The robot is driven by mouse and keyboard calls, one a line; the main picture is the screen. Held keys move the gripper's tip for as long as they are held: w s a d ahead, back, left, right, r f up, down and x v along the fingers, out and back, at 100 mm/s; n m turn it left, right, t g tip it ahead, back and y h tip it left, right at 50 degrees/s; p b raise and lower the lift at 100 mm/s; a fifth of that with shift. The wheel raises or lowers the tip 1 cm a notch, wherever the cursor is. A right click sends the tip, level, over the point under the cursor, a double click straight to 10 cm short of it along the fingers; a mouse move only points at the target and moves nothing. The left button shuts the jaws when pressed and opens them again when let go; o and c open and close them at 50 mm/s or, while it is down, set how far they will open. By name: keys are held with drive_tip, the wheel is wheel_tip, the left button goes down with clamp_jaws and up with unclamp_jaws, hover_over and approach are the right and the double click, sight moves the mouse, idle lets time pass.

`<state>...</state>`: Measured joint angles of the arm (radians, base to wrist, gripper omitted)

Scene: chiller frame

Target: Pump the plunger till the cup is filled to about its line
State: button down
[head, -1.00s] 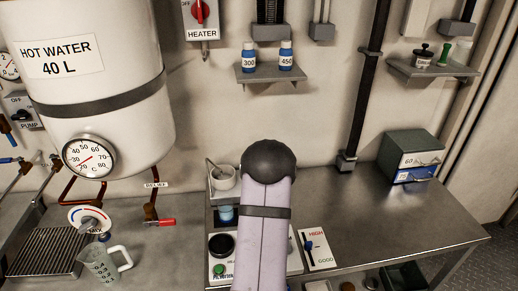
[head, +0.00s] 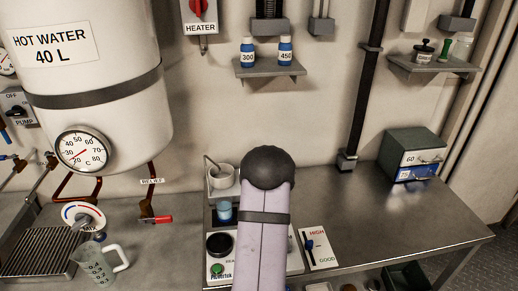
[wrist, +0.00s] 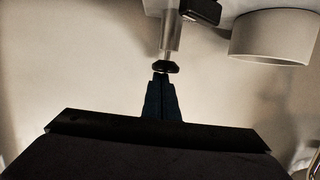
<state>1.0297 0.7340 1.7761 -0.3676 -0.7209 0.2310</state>
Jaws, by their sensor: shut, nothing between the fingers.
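A small cup (head: 224,211) with blue in it stands below a pale round bowl (head: 221,177) at the back of the bench. Its line and exact level are too small to read. In the wrist view a black plunger knob (wrist: 165,67) sits on the end of a metal rod. My gripper (wrist: 160,76) is shut and empty, its fingertips at the knob; I cannot tell if they touch it. A pale round vessel (wrist: 273,42) shows at the right of the wrist view. In the head view my arm hides the plunger and my fingers.
A clear measuring jug (head: 98,267) stands at the front left, near a grate (head: 38,250). A HIGH/GOOD card (head: 319,249) lies right of my arm. A green-grey box (head: 412,150) stands at the back right. The right bench top is mostly clear.

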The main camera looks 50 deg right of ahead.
drive_tip(key=s+a+r, duration=0.6)
drive_tip(key=s, duration=0.1)
drive_tip(key=shift+a+r, duration=0.25)
drive_tip(key=shift+a, duration=0.15)
idle(0.3)
idle(0.6)
drive_tip(key=r, duration=0.3)
drive_tip(key=shift+s+a+b, duration=0.25)
drive_tip(key=shift+a+b, duration=0.1)
drive_tip(key=shift+b, duration=0.05)
